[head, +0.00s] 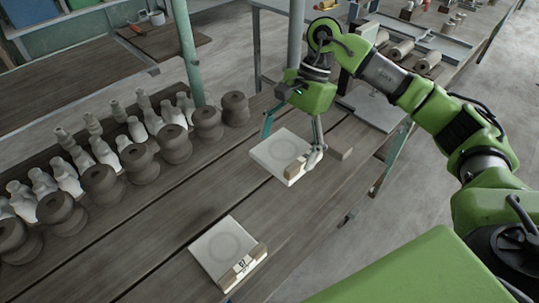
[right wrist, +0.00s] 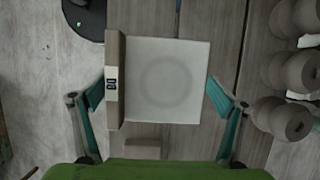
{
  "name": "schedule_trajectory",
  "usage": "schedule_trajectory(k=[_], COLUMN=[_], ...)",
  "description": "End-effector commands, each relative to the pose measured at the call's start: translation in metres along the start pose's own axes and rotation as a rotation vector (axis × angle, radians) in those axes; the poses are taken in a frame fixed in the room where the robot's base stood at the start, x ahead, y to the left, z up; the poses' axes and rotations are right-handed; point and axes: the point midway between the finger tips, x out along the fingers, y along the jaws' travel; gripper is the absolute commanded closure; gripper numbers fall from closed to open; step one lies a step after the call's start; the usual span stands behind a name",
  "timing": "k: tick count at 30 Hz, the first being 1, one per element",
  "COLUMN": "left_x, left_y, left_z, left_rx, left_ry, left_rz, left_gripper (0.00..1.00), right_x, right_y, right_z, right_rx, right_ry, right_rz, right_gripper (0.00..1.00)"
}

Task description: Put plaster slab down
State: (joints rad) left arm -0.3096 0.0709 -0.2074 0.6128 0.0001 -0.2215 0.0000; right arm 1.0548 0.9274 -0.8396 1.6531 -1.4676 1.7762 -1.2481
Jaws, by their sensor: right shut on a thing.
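A square white plaster slab (head: 266,155) with a faint ring on its face is between the fingers of my right gripper (head: 290,150). A brown block lies along one edge of it. My right gripper (right wrist: 160,85) is shut on the slab, one finger on the block side and one at the opposite edge. I cannot tell whether the slab touches the table. My left gripper is not in view.
A second slab (head: 218,247) with a labelled block lies nearer on the plank table (head: 185,230). Rows of brown spools (head: 139,164) and pale figures (head: 103,152) stand on the left. A small loose block (head: 340,153) lies right of the gripper. Bare planks lie between the two slabs.

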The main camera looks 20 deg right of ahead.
Motion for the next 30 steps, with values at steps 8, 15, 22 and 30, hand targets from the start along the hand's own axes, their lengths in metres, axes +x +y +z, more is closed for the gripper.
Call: schedule_trajectory(k=[8, 15, 22, 30], left_x=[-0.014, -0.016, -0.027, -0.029], left_y=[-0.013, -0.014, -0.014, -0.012], left_z=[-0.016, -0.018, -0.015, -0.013], left_rx=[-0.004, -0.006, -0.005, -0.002], left_ry=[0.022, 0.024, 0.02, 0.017], left_rz=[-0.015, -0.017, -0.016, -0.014], left_gripper=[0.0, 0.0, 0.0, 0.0], right_x=[0.034, 0.047, 0.066, 0.08], right_y=[-0.042, -0.053, -0.056, -0.057], right_z=[-0.029, -0.039, -0.048, -0.054], right_rx=[0.001, -0.002, 0.0, -0.003], right_ry=[-0.001, 0.0, -0.001, 0.001], right_rz=[0.0, -0.002, 0.003, -0.001], right_gripper=[0.42, 0.42, 0.42, 0.42])
